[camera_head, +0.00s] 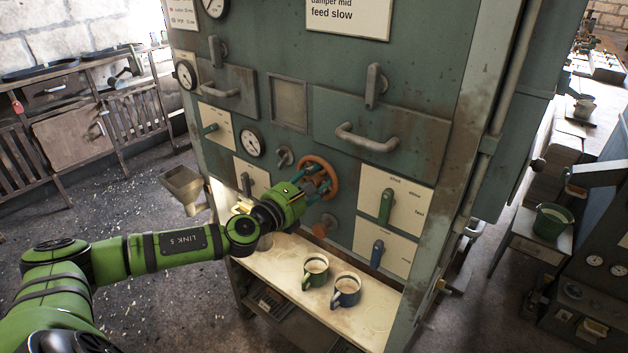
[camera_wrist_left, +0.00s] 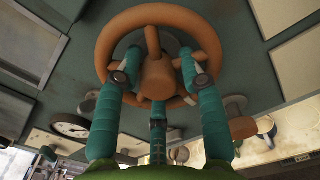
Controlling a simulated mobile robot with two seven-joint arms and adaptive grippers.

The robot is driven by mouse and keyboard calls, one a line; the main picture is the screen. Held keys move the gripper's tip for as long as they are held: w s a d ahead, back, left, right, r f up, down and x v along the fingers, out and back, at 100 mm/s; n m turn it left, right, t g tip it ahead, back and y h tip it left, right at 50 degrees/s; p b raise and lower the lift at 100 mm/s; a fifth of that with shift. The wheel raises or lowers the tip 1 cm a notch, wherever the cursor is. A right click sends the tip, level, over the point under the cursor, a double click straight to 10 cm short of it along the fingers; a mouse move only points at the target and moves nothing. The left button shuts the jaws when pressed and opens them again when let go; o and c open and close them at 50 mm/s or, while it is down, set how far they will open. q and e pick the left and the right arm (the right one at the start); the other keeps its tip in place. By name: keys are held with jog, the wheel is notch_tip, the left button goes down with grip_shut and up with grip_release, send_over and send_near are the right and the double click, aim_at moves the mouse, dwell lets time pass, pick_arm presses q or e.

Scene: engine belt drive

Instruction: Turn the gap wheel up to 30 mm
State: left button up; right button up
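The gap wheel looks like the orange-brown round handwheel (camera_head: 331,172) on the front of the green machine. In the left wrist view the wheel (camera_wrist_left: 104,45) fills the upper middle, with its hub and spokes facing me. My left gripper (camera_head: 318,184) is at the wheel. Its teal fingers (camera_wrist_left: 160,68) stand apart on either side of the hub and reach inside the rim, with a third finger below. I cannot tell whether they touch the spokes. A round dial (camera_head: 252,141) sits left of the wheel; its reading is too small to make out. My right gripper is out of view.
A small orange knob (camera_head: 324,226) is just below the wheel. A green lever (camera_head: 386,206) and a blue lever (camera_head: 377,253) sit to the right. Two mugs (camera_head: 316,271) (camera_head: 346,289) stand on the shelf (camera_head: 290,290) below. A drawer handle (camera_head: 366,138) juts out above.

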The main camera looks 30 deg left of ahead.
pick_arm(q)
jog(key=s, duration=1.2)
jog(key=shift+a, duration=0.45)
